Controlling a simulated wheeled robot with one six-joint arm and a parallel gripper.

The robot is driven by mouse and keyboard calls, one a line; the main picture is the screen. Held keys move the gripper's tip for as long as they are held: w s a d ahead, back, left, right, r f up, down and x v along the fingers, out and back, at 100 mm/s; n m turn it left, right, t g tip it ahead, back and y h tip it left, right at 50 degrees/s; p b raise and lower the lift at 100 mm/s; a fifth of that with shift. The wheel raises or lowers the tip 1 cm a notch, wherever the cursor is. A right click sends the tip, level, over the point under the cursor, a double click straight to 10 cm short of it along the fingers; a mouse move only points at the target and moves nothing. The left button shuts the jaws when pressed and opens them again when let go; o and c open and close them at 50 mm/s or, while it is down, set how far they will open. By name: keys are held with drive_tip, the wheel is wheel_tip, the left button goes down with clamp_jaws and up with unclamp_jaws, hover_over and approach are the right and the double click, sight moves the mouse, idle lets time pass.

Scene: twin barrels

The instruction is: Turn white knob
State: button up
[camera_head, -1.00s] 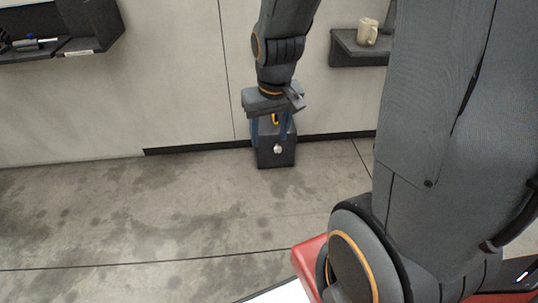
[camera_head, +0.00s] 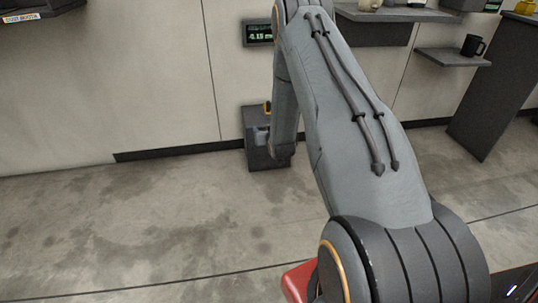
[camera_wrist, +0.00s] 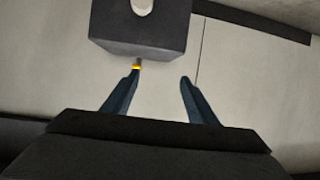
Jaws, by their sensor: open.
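The white knob (camera_wrist: 142,5) shows at the top edge of the wrist view, partly cut off, on a face of a dark box (camera_wrist: 140,30). In the head view the box (camera_head: 258,155) stands low against the wall, partly behind my arm; I cannot clearly make out the knob there. My gripper (camera_wrist: 159,77) is open and empty, with its blue fingertips apart from the knob. The left fingertip appears close to a small yellow-banded stub (camera_wrist: 137,67) at the box's edge; I cannot tell whether they touch. The yellow piece (camera_head: 267,107) also shows atop the box.
A small display (camera_head: 258,33) hangs on the wall above the box. Shelves line the wall at right, one holding a black mug (camera_head: 473,45). A dark shelf (camera_head: 40,10) is at upper left. The concrete floor (camera_head: 130,215) at left is clear.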

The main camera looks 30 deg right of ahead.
drive_tip(key=d+f+t+h+b, duration=0.1)
drive_tip(key=d+f+t+b, duration=0.2)
drive_tip(key=f, duration=0.5)
drive_tip(key=d+f+t+h+b, duration=0.1)
drive_tip(key=d+f+b, duration=0.1)
drive_tip(key=f+b, duration=0.45)
drive_tip(key=shift+m, duration=0.4)
drive_tip(key=x, duration=0.2)
drive_tip(key=f+b+x, duration=0.1)
drive_tip(key=x, duration=0.4)
drive_tip(key=shift+w+d+f+b, duration=0.1)
drive_tip(key=shift+w+f+b, duration=0.15)
drive_tip(key=shift+w+b, duration=0.15)
drive_tip(key=shift+c, duration=0.2)
drive_tip(key=c, duration=1)
